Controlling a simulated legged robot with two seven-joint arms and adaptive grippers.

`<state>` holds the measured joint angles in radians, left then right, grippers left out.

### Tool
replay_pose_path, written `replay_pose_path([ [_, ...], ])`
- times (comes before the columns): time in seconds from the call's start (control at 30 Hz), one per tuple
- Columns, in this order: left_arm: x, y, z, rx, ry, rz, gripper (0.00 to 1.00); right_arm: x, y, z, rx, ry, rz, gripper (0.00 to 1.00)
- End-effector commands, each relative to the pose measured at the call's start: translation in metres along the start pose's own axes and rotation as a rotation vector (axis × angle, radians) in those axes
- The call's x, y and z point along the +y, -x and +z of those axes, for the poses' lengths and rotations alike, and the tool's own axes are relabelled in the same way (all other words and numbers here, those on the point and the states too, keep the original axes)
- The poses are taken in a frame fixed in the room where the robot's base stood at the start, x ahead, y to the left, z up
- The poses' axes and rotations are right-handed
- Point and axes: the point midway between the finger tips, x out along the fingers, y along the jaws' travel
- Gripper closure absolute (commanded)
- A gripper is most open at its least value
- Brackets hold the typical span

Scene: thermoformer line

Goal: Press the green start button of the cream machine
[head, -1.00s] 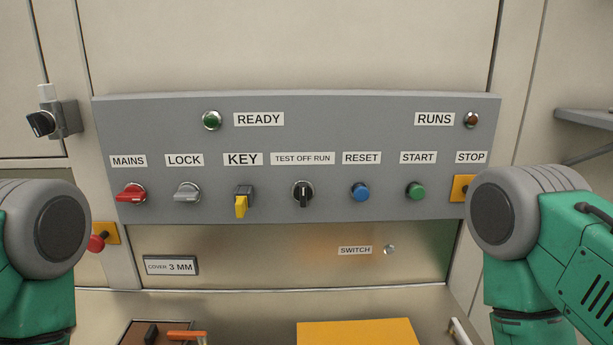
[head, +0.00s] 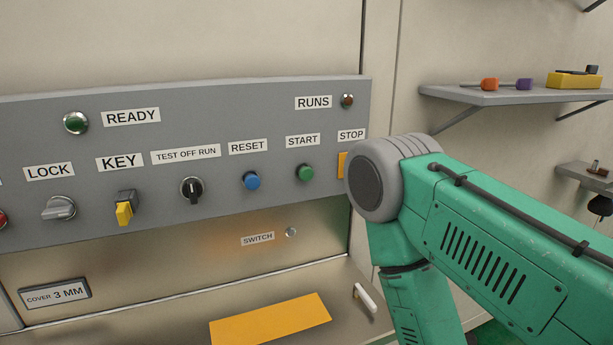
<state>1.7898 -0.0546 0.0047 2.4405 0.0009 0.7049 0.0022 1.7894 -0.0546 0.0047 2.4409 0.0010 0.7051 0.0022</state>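The green start button (head: 305,173) sits on the grey control panel (head: 150,230) of the cream machine (head: 200,40), under the START label. The blue reset button (head: 251,181) is to its left. The stop button, under the STOP label (head: 351,135), is mostly hidden behind my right arm; only part of its yellow plate (head: 343,165) shows. My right arm's green links stand right of the start button, apart from it in the picture. Neither gripper is in view.
A black selector (head: 192,190), a yellow key (head: 125,212) and a grey lock knob (head: 60,208) line the panel. A yellow sheet (head: 270,320) and a white-handled item (head: 365,298) lie on the ledge below. A grey shelf (head: 510,96) with small tools is at right.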

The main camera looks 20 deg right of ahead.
Motion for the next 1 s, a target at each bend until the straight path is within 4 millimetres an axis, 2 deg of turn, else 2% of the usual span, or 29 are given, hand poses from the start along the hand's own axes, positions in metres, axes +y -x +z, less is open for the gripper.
replay_pose_path([
  [0.03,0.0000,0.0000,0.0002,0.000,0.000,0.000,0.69,0.0000,0.0000,0.0001,0.000,0.000,0.000,0.74],
  [0.1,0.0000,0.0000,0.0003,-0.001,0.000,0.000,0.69,0.0000,-0.0001,0.0001,0.000,0.000,0.000,0.99],
  [0.13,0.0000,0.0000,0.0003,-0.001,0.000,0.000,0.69,0.0000,-0.0001,0.0001,0.000,0.000,0.000,1.00],
  [1.0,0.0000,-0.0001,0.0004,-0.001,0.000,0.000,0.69,0.0000,0.0000,0.0000,0.000,0.000,0.000,1.00],
])
